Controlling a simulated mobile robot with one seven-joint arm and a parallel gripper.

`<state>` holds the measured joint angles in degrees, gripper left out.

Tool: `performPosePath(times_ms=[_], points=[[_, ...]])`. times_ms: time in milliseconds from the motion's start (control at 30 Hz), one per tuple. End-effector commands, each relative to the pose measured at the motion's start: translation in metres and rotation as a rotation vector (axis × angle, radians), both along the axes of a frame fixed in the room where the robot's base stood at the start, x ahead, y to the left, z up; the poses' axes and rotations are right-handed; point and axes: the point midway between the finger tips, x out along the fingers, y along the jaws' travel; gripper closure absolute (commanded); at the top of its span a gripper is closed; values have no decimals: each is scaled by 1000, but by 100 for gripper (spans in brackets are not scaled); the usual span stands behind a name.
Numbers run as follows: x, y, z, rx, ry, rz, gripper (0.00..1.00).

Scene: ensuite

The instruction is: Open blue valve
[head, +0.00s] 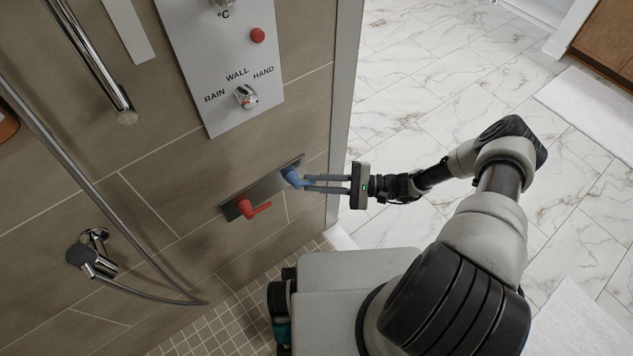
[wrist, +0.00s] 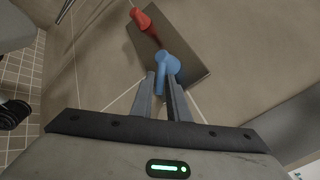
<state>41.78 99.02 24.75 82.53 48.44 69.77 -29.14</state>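The blue valve (head: 293,178) is a small lever on a dark metal plate (head: 265,188) on the tiled shower wall. In the wrist view the blue valve (wrist: 170,66) has its round body near the plate, and its lever points toward my gripper. My gripper (head: 308,183) reaches it from the right in the head view. Its two grey fingers are drawn close together, one on each side of the lever; they also show in the wrist view (wrist: 161,84). The gap is about as wide as the lever. The fingers partly hide the lever in the head view.
A red valve (head: 250,208) sits beside the blue one on the same plate. Above is a control panel (head: 225,65) with a knob. A hose (head: 110,215) and hand shower (head: 92,258) hang at the left. Marble floor (head: 420,100) is open at the right.

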Motion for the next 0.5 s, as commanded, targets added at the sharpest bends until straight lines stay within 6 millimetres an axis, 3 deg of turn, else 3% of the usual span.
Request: performPosePath(times_ms=[100,500], points=[[0,0,0,0,0,0,100],[1,-2,8,-60,-41,0,100]])
